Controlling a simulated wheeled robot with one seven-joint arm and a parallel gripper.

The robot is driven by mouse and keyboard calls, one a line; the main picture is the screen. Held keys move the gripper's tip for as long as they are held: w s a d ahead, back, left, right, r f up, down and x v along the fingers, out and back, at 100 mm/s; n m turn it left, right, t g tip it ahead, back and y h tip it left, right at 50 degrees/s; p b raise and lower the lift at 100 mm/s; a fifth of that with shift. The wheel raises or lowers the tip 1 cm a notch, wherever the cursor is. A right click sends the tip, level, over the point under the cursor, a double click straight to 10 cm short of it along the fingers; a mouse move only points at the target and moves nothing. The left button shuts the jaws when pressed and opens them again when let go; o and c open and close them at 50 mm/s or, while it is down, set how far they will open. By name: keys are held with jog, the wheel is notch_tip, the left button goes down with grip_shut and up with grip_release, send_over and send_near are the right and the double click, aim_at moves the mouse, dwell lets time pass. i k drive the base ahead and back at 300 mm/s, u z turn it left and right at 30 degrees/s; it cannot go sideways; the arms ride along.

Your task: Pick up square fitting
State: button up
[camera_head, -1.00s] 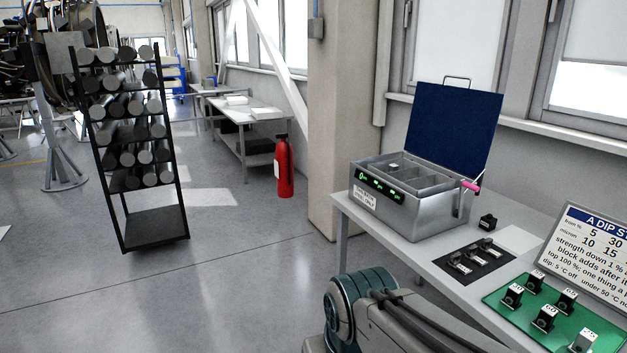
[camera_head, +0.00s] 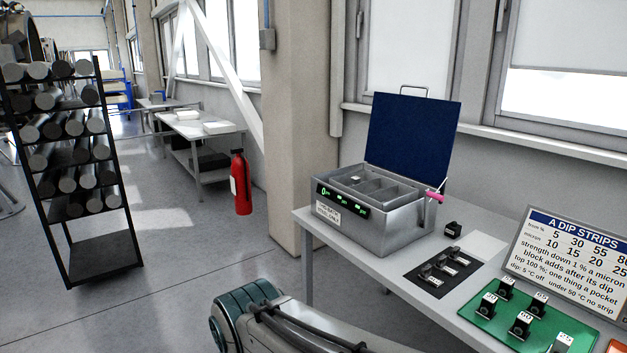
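Several small dark block-like fittings are on the grey table (camera_head: 325,240) at the right. One dark block (camera_head: 452,229) stands alone on the table right of the metal bath. A row of small dark parts (camera_head: 445,263) lies on a black mat (camera_head: 420,283). More dark blocks with white numbered tops (camera_head: 521,324) stand on a green tray (camera_head: 480,325). They are too small to tell which is the square fitting. My gripper is out of view; only a link of my arm shows at the bottom, in front of the table.
A sign (camera_head: 575,262) leans at the right.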

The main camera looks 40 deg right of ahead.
aim_at(355, 180)
jog(key=i, duration=1.6)
jog(key=z, duration=0.6)
jog(key=i, duration=1.35)
jog(key=z, duration=1.75)
jog(key=i, duration=0.8)
jog(key=z, duration=0.7)
